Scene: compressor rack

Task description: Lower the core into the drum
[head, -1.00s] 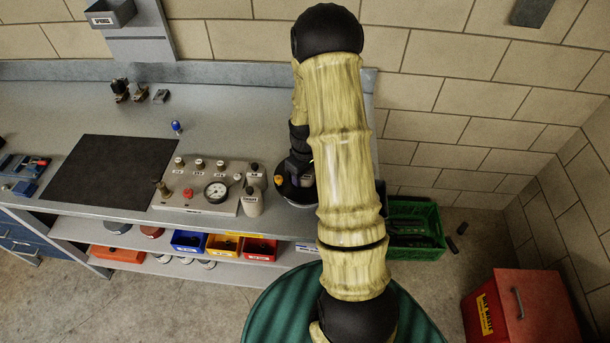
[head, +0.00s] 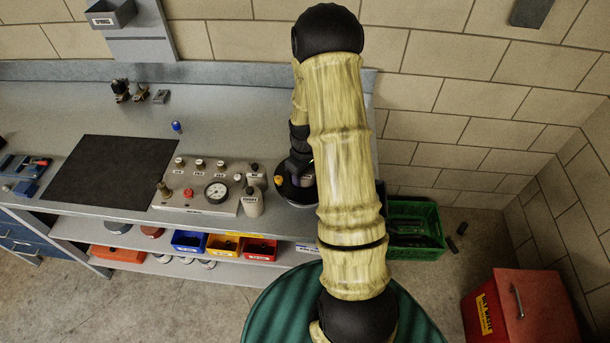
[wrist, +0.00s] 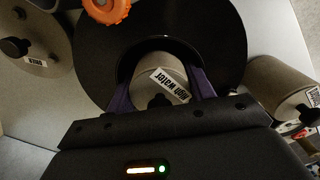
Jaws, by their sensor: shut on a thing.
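The core (wrist: 165,72) is a pale cylinder with a "High water" label. In the wrist view my gripper (wrist: 160,90) has its purple fingers shut on it, one on each side. The drum (wrist: 220,35) is a wide black round thing with a dark round opening behind the core. The core overlaps this opening; how deep it sits, or whether it touches the wall, I cannot tell. In the head view the drum (head: 287,191) stands at the bench's right end, and my gripper (head: 300,172) is over it, partly hidden by my arm.
An orange knob (wrist: 107,10) is by the drum's rim. Pale cylinders stand left (wrist: 38,65) and right (wrist: 283,88) of it. A gauge panel (head: 205,187) is left on the bench (head: 250,110). A green crate (head: 415,230) and red bin (head: 520,305) are at right.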

